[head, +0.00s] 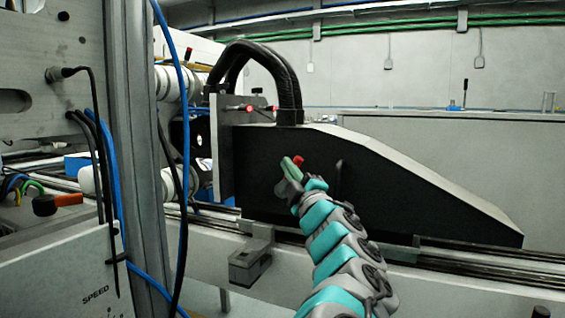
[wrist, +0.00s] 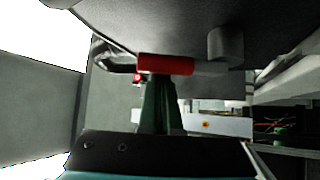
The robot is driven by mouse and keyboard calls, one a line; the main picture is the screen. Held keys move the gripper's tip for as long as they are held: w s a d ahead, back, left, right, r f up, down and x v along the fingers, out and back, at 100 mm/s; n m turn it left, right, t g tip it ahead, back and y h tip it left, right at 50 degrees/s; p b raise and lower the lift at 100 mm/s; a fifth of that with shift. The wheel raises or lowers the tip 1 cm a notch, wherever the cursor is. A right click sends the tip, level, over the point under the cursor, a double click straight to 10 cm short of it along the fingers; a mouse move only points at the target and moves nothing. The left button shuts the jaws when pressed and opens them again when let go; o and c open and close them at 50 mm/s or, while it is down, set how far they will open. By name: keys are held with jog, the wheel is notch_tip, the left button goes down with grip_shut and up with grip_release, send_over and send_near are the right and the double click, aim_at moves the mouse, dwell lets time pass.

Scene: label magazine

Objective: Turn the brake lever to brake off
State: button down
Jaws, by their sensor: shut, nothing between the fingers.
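The brake lever, with a red grip (head: 298,160), sits on the black side panel of the wedge-shaped machine part in the head view. In the wrist view the red grip (wrist: 165,64) lies across the picture, with a grey bar running right towards a round grey post (wrist: 226,45). My gripper (head: 288,166) has green fingers and is right at the grip. In the wrist view my gripper (wrist: 158,82) is shut and empty, its fingertips just below the red grip. I cannot tell whether they touch it. No brake on or off marking is readable.
Black hoses (head: 265,55) arch above.

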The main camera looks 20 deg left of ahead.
jog(key=shift+f+b, duration=0.15)
jog(key=shift+b, duration=0.2)
jog(key=shift+d+m+t+b, duration=0.1)
jog(key=shift+m+t+b, duration=0.25)
jog(key=shift+b, duration=0.4)
